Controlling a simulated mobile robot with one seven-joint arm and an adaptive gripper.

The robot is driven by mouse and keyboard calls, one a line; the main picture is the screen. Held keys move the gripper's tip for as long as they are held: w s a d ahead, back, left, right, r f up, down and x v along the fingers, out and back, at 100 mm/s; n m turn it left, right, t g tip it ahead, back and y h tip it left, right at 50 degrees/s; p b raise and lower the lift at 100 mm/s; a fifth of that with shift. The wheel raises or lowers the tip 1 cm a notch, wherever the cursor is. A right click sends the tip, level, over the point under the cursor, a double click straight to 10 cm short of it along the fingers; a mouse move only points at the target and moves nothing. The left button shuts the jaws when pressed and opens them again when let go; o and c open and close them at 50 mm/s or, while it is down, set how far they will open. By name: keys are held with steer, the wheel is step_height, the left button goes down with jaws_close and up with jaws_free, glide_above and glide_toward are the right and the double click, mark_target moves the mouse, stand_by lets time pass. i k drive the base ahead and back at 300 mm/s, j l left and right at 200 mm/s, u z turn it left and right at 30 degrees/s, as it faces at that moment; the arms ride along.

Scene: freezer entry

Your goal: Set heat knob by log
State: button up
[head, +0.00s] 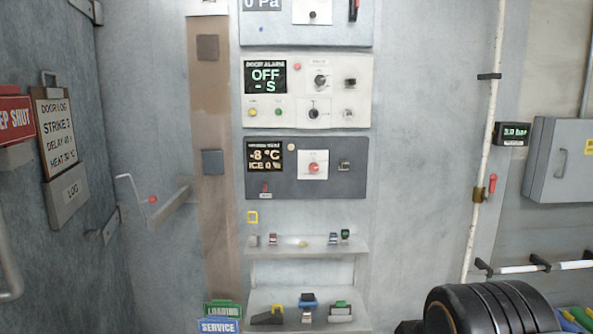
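The log clipboard (62,128) hangs on the grey door at the left. It reads "STRIKE 2", a "DELAY" line that looks like 4 and a "HEAT" line that looks like 30; the small text is blurred. The heater panel (290,190) is dark grey and low on the middle wall. Its display (264,157) shows "-8 °C" and "ICE 0 %". A red knob (314,168) sits on a white dial plate; I cannot read its scale or setting. A small switch (345,165) is to its right.
The door alarm panel (335,65) with knobs is directly above the heater panel. Two shelves (307,248) with small items are below it. A pipe with a red-handled valve (491,184) and a grey box (568,160) are at right.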

mark_target(313, 167)
steer(key=i+l, duration=0.1)
steer(key=l, duration=0.4)
steer(key=i+l, duration=0.1)
steer(key=l, duration=0.4)
steer(key=i+l, duration=0.1)
steer(key=l, duration=0.45)
steer(key=l+u, duration=0.15)
steer(key=u, duration=0.3)
steer(key=l+u, duration=0.15)
steer(key=u, duration=1.4)
steer(key=i+l+z, duration=0.15)
steer(key=i+l, duration=0.1)
steer(key=i, duration=0.1)
